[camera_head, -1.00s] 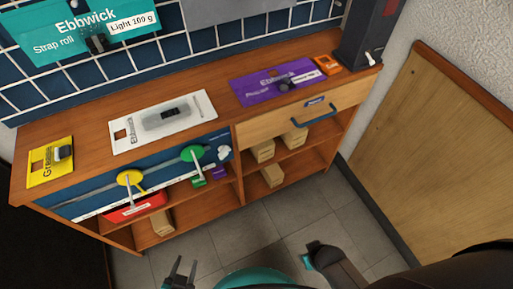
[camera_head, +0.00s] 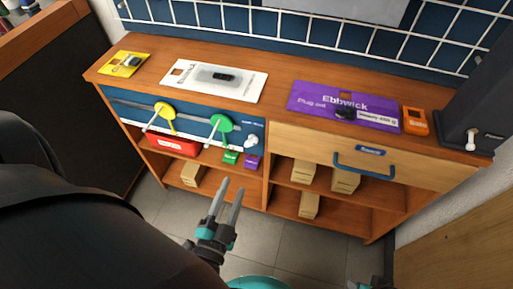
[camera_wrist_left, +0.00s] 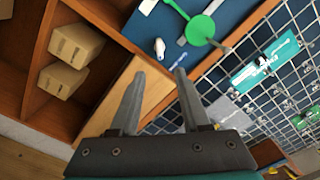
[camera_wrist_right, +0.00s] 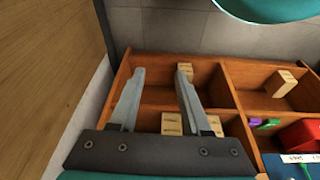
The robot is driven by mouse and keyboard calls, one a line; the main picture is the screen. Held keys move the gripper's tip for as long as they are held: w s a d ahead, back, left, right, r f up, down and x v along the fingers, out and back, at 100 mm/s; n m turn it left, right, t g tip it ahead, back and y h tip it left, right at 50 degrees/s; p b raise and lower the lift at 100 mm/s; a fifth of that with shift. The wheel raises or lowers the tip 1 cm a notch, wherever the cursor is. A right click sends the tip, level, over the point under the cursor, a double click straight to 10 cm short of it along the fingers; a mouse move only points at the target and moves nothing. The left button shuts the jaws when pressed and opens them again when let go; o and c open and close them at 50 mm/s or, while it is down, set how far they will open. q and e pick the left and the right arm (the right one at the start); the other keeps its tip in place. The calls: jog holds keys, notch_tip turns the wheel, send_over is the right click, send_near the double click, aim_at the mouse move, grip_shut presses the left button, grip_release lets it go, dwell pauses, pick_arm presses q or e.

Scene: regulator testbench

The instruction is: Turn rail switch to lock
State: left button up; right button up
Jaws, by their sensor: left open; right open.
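The blue panel (camera_head: 187,119) on the bench front carries a grey rail, a yellow round handle (camera_head: 165,110) and a green round handle (camera_head: 221,123), each with a pale lever pointing down-left. A small white switch (camera_head: 249,142) sits at the panel's right end; I take it as the rail switch, and its marking is too small to read. It also shows in the left wrist view (camera_wrist_left: 160,47), beside the green handle (camera_wrist_left: 202,29). My left gripper (camera_head: 229,187) is open and empty, in front of and below the panel. My right gripper (camera_wrist_right: 160,72) is open and empty, facing shelves.
Right of the panel is a wooden drawer (camera_head: 350,152) with a blue handle. Boxes (camera_head: 345,181) stand on shelves beneath. A purple mat (camera_head: 343,107), white board (camera_head: 214,80) and orange device (camera_head: 415,121) lie on top. A dark unit (camera_head: 474,117) stands at right. Floor in front is clear.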

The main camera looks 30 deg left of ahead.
aim_at(250, 145)
pick_arm(q)
jog(key=b+x, duration=0.3)
jog(key=x, duration=0.9)
jog(key=shift+w+b, duration=0.3)
jog(key=shift+b, duration=0.05)
jog(key=shift+w+a, duration=0.15)
jog(key=shift+w, duration=0.55)
pick_arm(e)
notch_tip(250, 145, up, 8)
jog(key=w+t, duration=0.1)
jog(key=shift+a+t, duration=0.3)
jog(key=shift+t, duration=0.1)
pick_arm(q)
jog(key=shift+c, duration=0.2)
grip_shut()
